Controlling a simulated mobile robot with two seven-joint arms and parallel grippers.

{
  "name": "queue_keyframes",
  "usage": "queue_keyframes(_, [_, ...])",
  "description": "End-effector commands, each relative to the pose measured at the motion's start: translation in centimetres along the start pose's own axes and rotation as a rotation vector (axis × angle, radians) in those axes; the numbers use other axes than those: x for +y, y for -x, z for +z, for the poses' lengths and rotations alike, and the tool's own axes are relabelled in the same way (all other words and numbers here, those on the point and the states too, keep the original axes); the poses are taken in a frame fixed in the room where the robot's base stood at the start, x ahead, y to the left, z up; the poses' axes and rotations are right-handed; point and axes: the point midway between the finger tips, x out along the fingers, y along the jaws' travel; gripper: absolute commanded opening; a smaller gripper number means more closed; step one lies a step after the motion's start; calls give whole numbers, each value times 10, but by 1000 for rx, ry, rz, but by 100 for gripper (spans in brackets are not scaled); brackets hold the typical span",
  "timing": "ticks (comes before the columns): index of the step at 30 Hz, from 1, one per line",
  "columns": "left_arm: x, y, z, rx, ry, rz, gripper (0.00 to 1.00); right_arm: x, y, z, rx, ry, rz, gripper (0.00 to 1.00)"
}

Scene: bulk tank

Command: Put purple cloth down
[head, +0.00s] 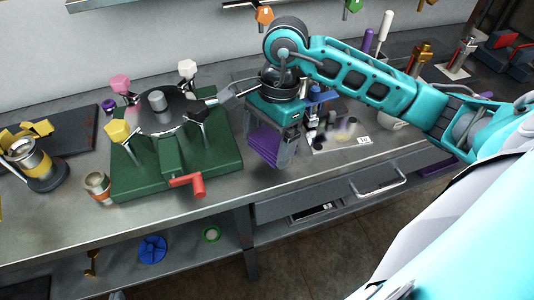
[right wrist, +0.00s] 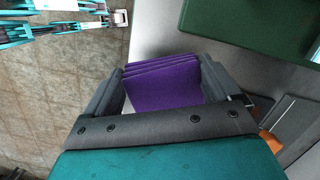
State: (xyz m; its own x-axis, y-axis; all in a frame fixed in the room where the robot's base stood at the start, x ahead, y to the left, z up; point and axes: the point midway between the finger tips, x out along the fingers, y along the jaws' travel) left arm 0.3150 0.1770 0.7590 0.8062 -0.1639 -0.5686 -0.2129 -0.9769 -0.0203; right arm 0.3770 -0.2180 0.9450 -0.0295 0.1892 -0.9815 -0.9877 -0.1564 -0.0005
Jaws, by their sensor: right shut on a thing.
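The purple cloth (head: 266,143) is a folded, layered pad. My right gripper (head: 270,150) points down at the bench, just right of the green fixture, and is shut on the cloth. In the right wrist view the purple cloth (right wrist: 163,82) sits between both fingers of the right gripper (right wrist: 163,70), with the grey bench top beyond. The cloth is close to the bench's front edge; I cannot tell whether it touches the surface. My left gripper is not in view.
The green fixture (head: 222,165) with a red handle (head: 187,184) stands left of the cloth. A drawer with a handle (head: 378,184) is below the bench edge. Another purple item (head: 437,168) shows at the front right.

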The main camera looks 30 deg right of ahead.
Motion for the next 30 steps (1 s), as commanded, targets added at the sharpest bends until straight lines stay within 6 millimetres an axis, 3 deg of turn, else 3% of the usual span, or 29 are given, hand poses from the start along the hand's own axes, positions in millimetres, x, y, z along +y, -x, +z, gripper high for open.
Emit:
queue_keyframes(12, [0, -1, 1, 0, 0, 0, 0, 1, -45, -8, -1, 0, 2, 56])
queue_keyframes(23, [0, -4, 5, 0, 0, -1, 0, 0, -49, -10, 0, 1, -1, 56])
queue_keyframes(24, [0, -4, 6, -1, 0, -1, 0, 0, -49, -10, 0, 1, -1, 90])
queue_keyframes(27, [0, -3, 5, -1, 0, -1, 0, 0, -48, -9, 0, 1, 0, 100])
queue_keyframes(30, [0, -3, 5, -1, 0, -1, 0, 0, -48, -9, 0, 1, 0, 100])
